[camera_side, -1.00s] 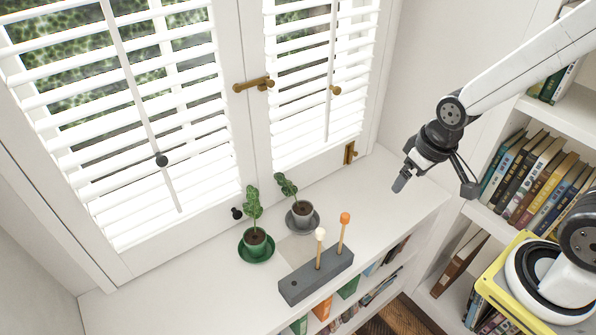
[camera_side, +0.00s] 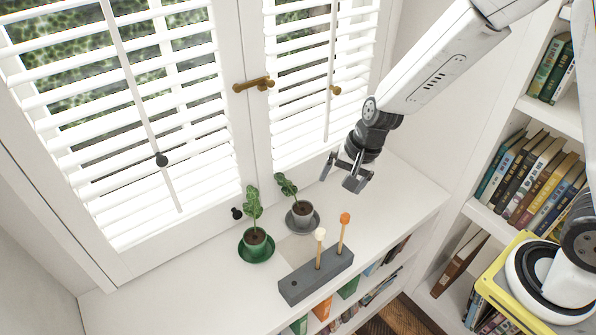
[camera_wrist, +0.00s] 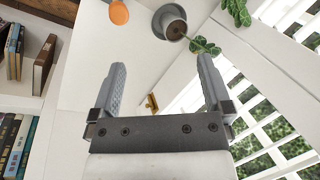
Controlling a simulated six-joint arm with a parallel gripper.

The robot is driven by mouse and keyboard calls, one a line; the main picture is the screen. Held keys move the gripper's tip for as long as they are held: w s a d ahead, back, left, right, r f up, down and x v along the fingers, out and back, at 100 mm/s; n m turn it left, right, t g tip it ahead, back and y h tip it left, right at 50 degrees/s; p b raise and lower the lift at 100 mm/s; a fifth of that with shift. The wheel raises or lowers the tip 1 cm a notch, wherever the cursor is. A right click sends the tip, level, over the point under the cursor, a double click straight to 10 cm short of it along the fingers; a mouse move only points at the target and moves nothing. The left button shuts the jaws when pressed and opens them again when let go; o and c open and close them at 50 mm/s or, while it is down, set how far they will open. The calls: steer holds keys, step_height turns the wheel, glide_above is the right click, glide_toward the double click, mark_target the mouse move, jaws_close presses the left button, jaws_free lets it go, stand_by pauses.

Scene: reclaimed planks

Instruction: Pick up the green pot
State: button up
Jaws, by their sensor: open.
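The green pot (camera_side: 256,243) holds a leafy plant and stands upright on a green saucer (camera_side: 246,257) on the white shelf top. It does not show in the wrist view. My gripper (camera_side: 340,177) is open and empty, in the air above the shelf, up and to the right of the green pot. In the wrist view my gripper (camera_wrist: 161,85) shows its two fingers wide apart with nothing between them.
A grey pot (camera_side: 302,211) with a plant stands on a grey saucer beside the green pot. A grey block (camera_side: 316,276) with two upright sticks, white-topped and orange-topped, is in front. Shuttered windows rise behind. The shelf's right end is clear.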

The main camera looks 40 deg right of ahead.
steer(key=w+a+f+m+y, duration=0.1)
steer(key=w+a+f+m, duration=0.6)
steer(key=m, duration=0.1)
steer(key=m+y, duration=0.1)
steer(key=m, duration=0.5)
glide_toward(255, 238)
steer(key=shift+s+a+f+m+t, duration=0.35)
steer(key=shift+a+f+m+t, duration=0.05)
steer(key=shift+a+f+m, duration=0.25)
steer(key=shift+x, duration=1.2)
steer(key=shift+x, duration=2.6)
